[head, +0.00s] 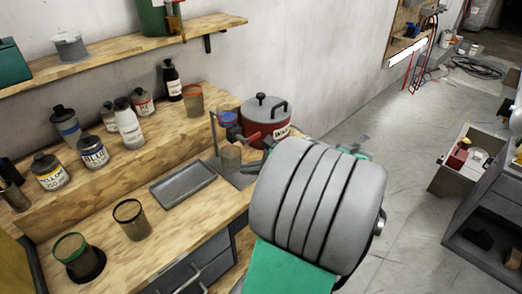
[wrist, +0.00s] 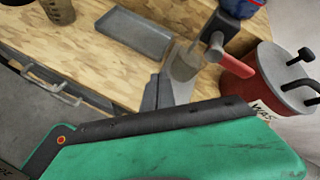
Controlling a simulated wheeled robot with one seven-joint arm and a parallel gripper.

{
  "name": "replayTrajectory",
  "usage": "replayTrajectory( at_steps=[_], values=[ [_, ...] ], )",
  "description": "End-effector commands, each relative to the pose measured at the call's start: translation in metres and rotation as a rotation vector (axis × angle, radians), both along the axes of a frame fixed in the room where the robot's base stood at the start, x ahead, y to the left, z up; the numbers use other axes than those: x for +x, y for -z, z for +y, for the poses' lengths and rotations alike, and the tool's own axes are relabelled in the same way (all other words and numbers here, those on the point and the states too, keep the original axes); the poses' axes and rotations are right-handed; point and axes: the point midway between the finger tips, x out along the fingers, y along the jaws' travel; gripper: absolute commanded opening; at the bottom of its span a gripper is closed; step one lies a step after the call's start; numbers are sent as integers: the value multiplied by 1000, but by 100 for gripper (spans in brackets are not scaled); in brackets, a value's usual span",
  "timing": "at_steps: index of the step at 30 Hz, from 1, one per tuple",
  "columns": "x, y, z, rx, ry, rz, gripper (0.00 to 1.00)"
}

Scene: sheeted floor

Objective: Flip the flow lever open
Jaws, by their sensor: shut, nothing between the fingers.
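The flow lever (wrist: 238,67) is a red handle on a grey valve below a blue container (wrist: 238,8). In the head view the lever (head: 252,138) shows between the blue container (head: 228,118) and the red pot. A clear cup (head: 231,158) stands under the valve on a grey stand. My gripper (head: 258,163) is shut and empty, low beside the stand and below the lever, apart from the lever as far as I can see. My wrist hides part of it in the head view. In the wrist view the dark fingers (wrist: 150,93) show only partly, left of the stand.
A red lidded pot (head: 268,117) stands just behind and right of the lever. A grey tray (head: 184,184) and mesh cups (head: 132,220) are on the bench to the left. Several paint bottles (head: 93,151) stand on the raised step. Open floor lies right of the bench.

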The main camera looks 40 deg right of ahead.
Motion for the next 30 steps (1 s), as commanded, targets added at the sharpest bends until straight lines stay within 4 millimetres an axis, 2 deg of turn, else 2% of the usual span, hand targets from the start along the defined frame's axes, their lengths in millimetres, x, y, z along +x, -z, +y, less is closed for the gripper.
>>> replayTrajectory(
  at_steps=[1,3,7,10,20,23,30],
  values=[
    [-16,4,-29,141,145,-49,0],
    [-33,-3,-56,313,291,-122,0],
    [-56,-14,-81,502,431,-209,0],
    [-60,-18,-86,542,456,-228,0],
    [-55,-17,-84,540,451,-224,0],
    [-43,-13,-83,540,449,-224,0],
    [5,4,-80,541,446,-221,0]
  ],
)
